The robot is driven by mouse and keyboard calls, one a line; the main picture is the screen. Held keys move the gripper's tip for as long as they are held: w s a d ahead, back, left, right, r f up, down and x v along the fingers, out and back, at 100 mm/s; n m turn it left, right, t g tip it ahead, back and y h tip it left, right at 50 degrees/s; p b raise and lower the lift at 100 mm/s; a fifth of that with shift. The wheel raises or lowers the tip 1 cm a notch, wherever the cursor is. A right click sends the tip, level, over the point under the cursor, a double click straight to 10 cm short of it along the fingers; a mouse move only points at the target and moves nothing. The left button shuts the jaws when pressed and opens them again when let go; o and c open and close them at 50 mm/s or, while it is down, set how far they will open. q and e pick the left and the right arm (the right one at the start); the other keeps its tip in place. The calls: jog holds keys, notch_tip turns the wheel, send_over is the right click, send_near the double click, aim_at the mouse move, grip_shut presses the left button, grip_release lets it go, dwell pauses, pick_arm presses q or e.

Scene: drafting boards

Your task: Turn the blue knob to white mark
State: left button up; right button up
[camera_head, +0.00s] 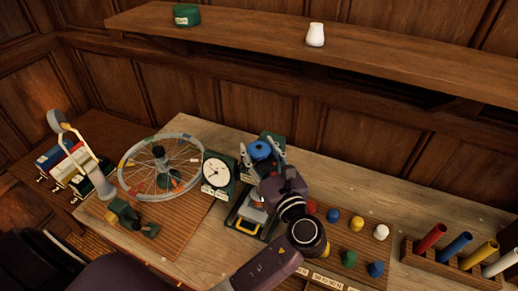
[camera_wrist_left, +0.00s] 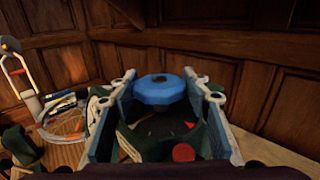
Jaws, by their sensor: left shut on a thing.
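The blue knob (camera_head: 261,149) sits on a dark green panel (camera_head: 272,137) at the middle of the bench. My left gripper (camera_head: 263,153) reaches it from the lower right in the head view and is shut on it, one finger on each side. The left wrist view shows the blue knob (camera_wrist_left: 161,88) between the two fingers of the left gripper (camera_wrist_left: 160,84). Parts of the panel are hidden by the gripper. I cannot make out the white mark in either view. My right gripper is not in view.
A dial clock (camera_head: 216,170) and a spoked wheel (camera_head: 160,166) stand left of the panel.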

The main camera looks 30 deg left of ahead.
aim_at(263, 158)
pick_arm(q)
jog(key=o, duration=1.2)
jog(key=shift+s+d, duration=0.1)
jog(key=v, duration=0.7)
jog(key=shift+s+d, duration=0.1)
